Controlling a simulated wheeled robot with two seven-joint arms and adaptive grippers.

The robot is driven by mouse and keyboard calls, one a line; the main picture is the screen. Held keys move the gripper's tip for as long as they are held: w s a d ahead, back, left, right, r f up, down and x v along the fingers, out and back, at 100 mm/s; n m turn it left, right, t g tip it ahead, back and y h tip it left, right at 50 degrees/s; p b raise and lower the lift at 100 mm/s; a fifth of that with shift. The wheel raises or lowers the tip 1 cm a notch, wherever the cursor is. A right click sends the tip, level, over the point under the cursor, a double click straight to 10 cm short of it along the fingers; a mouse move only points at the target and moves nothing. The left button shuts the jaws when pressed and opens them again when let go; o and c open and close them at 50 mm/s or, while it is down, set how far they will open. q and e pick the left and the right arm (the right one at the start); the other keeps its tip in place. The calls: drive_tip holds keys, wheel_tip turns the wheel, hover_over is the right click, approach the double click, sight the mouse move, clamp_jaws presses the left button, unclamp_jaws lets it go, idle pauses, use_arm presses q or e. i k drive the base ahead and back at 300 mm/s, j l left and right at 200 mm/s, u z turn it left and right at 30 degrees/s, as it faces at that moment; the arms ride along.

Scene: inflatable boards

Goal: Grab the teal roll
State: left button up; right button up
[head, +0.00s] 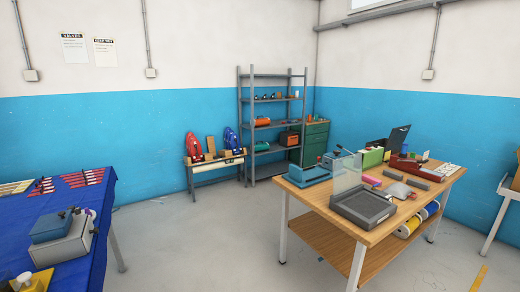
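A small teal roll (261,146) lies on a lower shelf of the grey metal rack (241,100) against the far wall. It is far off and small in the head view, and its fine detail cannot be told. An orange roll (262,122) lies on the shelf above it. Neither of my grippers shows in the head view.
A wooden workbench (312,192) with tools and boxes stands at the right. A blue-covered table (88,218) is at the left. A low bench (199,162) with red and blue items stands left of the rack. Grey floor (190,240) between the tables is clear.

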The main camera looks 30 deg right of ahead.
sight(265, 146)
drive_tip(key=i+l+z, duration=0.35)
drive_tip(key=i+l, duration=0.25)
drive_tip(key=i+l+z, duration=0.1)
drive_tip(key=i+l, duration=0.15)
drive_tip(key=i, duration=0.2)
drive_tip(key=i+l+z, duration=0.15)
drive_tip(key=i, duration=0.25)
drive_tip(key=i+u, duration=0.2)
drive_tip(key=i, duration=0.2)
drive_tip(key=i+l+u, duration=0.1)
drive_tip(key=i+u, duration=0.15)
drive_tip(key=i, duration=0.15)
drive_tip(key=i+u, duration=0.15)
drive_tip(key=i, duration=0.65)
drive_tip(key=i+z, duration=0.1)
drive_tip(key=i, duration=0.7)
drive_tip(key=i+z, duration=0.4)
drive_tip(key=i, duration=0.35)
drive_tip(key=i+z, duration=0.4)
drive_tip(key=i+j+z, duration=0.1)
drive_tip(key=i+z, duration=0.35)
drive_tip(key=k+l, duration=0.05)
drive_tip(key=k, duration=0.05)
